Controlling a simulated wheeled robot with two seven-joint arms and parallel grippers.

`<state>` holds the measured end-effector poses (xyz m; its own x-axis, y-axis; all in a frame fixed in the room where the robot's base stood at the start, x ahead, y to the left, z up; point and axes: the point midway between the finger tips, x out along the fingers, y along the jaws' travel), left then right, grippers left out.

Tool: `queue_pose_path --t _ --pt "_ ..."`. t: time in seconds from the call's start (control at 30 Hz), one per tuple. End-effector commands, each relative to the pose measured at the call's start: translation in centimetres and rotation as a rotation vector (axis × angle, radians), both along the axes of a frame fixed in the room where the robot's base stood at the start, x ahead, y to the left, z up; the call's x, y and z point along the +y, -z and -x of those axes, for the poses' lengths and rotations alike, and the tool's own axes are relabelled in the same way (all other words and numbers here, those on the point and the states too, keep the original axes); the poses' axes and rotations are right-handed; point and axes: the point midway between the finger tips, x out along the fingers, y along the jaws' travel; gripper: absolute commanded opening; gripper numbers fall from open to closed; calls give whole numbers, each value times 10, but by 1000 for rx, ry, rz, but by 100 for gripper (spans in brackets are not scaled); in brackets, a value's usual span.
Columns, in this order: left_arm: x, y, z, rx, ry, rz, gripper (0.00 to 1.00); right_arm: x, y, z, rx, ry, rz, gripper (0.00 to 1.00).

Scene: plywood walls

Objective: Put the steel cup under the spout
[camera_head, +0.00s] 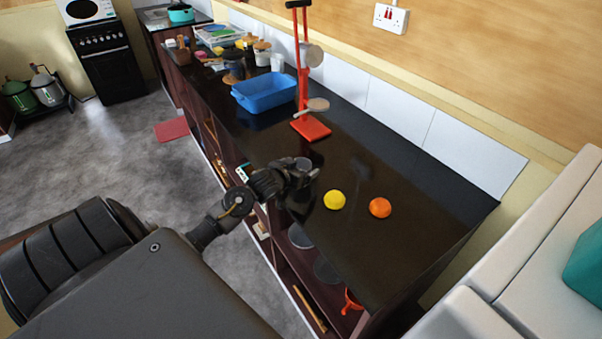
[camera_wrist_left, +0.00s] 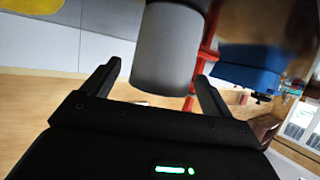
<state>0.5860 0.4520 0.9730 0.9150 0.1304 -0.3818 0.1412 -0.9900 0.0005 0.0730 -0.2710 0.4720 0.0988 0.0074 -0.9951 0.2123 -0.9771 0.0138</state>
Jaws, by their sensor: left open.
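The steel cup (camera_head: 304,162) stands on the dark counter, partly hidden behind my left gripper (camera_head: 304,177). In the left wrist view the cup is a plain grey cylinder (camera_wrist_left: 166,55) between and just beyond the open fingers of my left gripper (camera_wrist_left: 155,85); no contact can be made out. The red press stand (camera_head: 311,127) stands farther back along the counter, with a pale bowl-like part (camera_head: 317,104) on its post and another (camera_head: 312,54) above it. A spout is too small to make out. My right gripper is out of view.
A yellow fruit half (camera_head: 334,200) and an orange one (camera_head: 380,207) lie on the counter right of my left gripper. A blue tub (camera_head: 264,93) is left of the stand, with jars and pots beyond. Counter between cup and stand looks clear.

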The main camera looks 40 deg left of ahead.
Motion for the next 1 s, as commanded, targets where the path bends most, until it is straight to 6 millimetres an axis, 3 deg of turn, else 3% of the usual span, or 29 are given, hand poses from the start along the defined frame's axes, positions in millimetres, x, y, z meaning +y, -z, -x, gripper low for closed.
queue_pose_path --t 0.2,0.5,0.9,1.0 --pt "4 8 -23 -1 0 0 86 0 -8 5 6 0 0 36" --pt "4 11 -26 0 0 -1 85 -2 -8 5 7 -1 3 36" --pt "5 10 -26 -1 0 -1 34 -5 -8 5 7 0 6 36" --pt "5 10 -26 -1 0 -1 34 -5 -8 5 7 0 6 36"
